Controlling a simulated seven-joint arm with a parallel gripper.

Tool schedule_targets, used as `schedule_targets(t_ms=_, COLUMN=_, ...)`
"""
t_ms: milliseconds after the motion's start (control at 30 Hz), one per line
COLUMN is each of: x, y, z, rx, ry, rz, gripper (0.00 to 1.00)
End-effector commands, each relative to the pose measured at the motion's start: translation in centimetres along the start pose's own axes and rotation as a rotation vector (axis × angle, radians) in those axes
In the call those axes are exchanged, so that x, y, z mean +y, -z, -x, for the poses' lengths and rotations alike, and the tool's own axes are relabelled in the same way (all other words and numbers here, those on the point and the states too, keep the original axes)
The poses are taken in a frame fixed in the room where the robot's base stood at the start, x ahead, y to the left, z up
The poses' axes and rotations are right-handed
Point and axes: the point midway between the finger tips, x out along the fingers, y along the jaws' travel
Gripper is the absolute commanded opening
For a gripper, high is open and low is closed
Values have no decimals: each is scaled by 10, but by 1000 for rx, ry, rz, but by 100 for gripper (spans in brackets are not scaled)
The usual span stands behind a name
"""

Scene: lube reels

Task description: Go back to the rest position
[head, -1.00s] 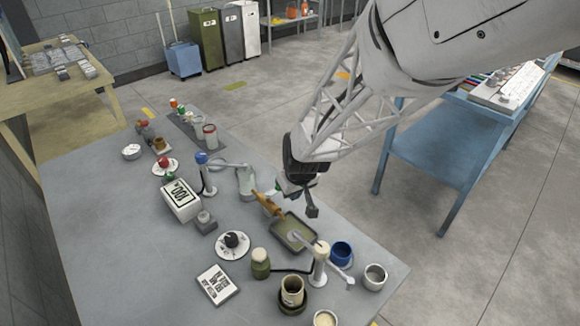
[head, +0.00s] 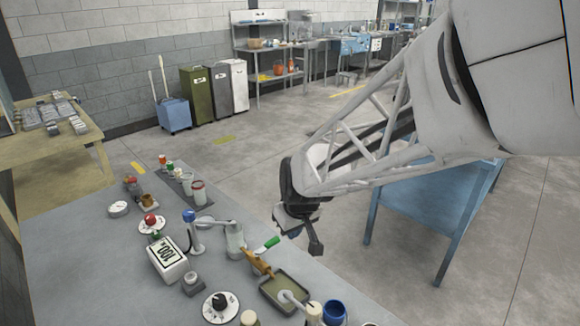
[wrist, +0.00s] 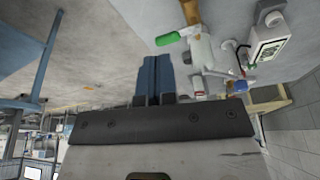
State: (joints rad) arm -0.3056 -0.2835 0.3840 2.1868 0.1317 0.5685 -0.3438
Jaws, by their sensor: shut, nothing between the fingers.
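My gripper (head: 316,246) hangs from the arm just off the right edge of the grey table (head: 80,240) in the head view. In the wrist view its fingers (wrist: 153,80) are together with nothing between them. A green-tipped tool with a tan handle (head: 258,262) lies left of it on the table, by an olive tray (head: 287,290). The green tip (wrist: 167,39) also shows above the fingers in the wrist view, apart from them.
The table holds a white box marked 100 (head: 167,258), a blue-topped stand (head: 193,230), a black-knobbed dial (head: 220,305) and a blue cup (head: 334,313). A blue table (head: 420,205) stands behind my arm. Open floor lies between the two tables.

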Motion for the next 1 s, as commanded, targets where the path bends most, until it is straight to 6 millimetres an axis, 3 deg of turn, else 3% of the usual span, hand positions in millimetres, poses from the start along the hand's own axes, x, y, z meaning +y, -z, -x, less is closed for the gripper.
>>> schedule_targets(t_ms=367, x=1, y=-2, z=2, rx=0, ry=-1, rz=-4, gripper=0)
schedule_targets(t_ms=567, x=10, y=-16, z=21, rx=-2, ry=-11, rz=-41, gripper=0)
schedule_targets(t_ms=767, x=25, y=-52, z=60, rx=-11, ry=-32, rz=-129, gripper=0)
schedule_targets(t_ms=1000, x=41, y=-114, z=112, rx=-28, ry=-71, rz=-273, gripper=0)
